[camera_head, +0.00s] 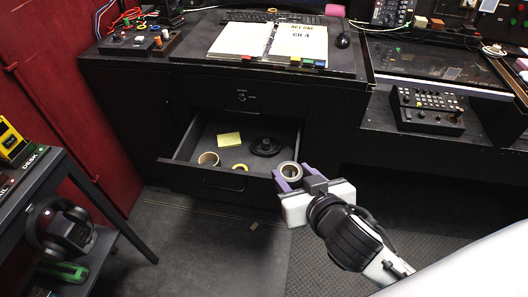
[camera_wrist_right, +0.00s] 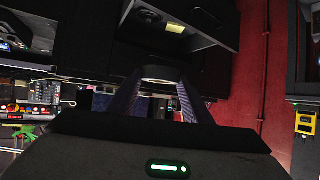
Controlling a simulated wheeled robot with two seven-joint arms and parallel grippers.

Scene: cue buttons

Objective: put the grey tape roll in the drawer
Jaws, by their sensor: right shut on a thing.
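The grey tape roll (camera_head: 289,169) is between the fingers of my right gripper (camera_head: 293,176), at the right front corner of the open drawer (camera_head: 210,183). In the right wrist view the roll (camera_wrist_right: 162,73) sits between the tips of the two purple fingers (camera_wrist_right: 161,88). From the head view I cannot tell its exact height above the drawer edge. The drawer is pulled out under the desk, and part of its right front corner is hidden behind the roll and gripper. My left gripper is not in view.
Inside the drawer are a beige tape roll (camera_head: 208,158), a small yellow ring (camera_head: 240,167), a yellow note pad (camera_head: 229,139) and a black round object (camera_head: 266,147). Bare floor shows between them. A low shelf with headphones (camera_head: 60,228) stands at left.

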